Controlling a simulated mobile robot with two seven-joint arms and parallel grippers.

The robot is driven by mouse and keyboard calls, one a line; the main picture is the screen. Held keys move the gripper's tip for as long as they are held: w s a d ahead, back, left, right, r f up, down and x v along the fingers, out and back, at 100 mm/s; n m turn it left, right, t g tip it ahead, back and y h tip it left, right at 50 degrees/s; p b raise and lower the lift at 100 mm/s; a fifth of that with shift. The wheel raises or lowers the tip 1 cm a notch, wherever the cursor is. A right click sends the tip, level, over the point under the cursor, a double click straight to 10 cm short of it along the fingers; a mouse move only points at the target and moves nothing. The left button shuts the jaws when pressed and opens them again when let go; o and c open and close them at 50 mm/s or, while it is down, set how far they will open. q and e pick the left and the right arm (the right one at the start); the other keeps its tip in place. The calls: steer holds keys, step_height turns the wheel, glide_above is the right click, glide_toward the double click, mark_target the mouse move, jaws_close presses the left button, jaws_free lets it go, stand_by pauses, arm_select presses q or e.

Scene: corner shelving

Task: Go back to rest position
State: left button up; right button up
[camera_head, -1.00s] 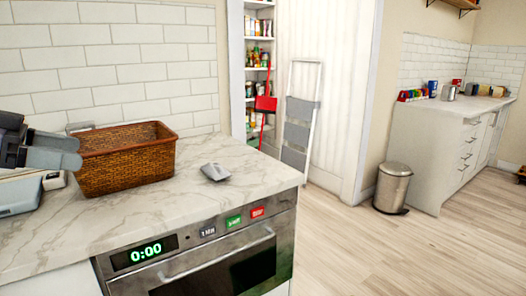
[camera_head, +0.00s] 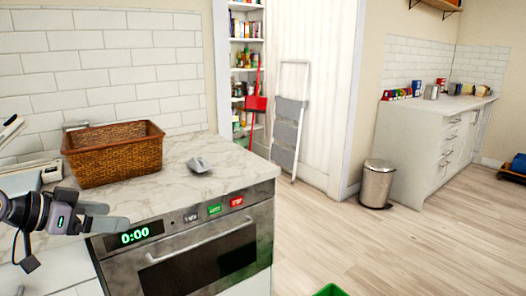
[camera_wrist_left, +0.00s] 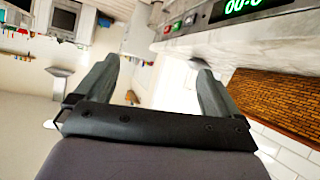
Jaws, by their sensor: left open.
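My left gripper (camera_head: 103,217) is at the lower left of the head view, in front of the counter edge and below the wicker basket (camera_head: 112,155). In the left wrist view its two fingers (camera_wrist_left: 155,85) stand apart with nothing between them. The basket stands on the marble counter (camera_head: 215,180) and also shows at the right of the wrist view (camera_wrist_left: 270,105). My right gripper is not in view.
An oven (camera_head: 190,250) with a lit display sits under the counter. A small grey object (camera_head: 199,165) lies on the counter. The wooden floor between is clear. A green edge (camera_head: 330,290) shows at the bottom.

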arm_select(q)
steer(key=s+d+f+n+y+p, duration=0.1)
steer(key=s+d+f, duration=0.15)
steer(key=f, duration=0.45)
steer(key=s+d+f+n+y+p, duration=0.1)
steer(key=s+d+f, duration=0.15)
steer(key=f, duration=0.55)
steer(key=s+d+f+n+y+p, duration=0.1)
steer(key=s+f+n+y, duration=0.15)
steer(key=f, duration=0.45)
steer(key=s+d+f+p, duration=0.1)
steer(key=s+d+f, duration=0.2)
steer(key=s, duration=0.6)
steer(key=s+d+f+t+y+p, duration=0.1)
steer(key=s+d+f, duration=0.2)
steer(key=s, duration=0.6)
steer(key=shift+s+d+f+p, duration=0.15)
steer(key=shift+d+f+p, duration=0.15)
steer(key=shift+p, duration=0.1)
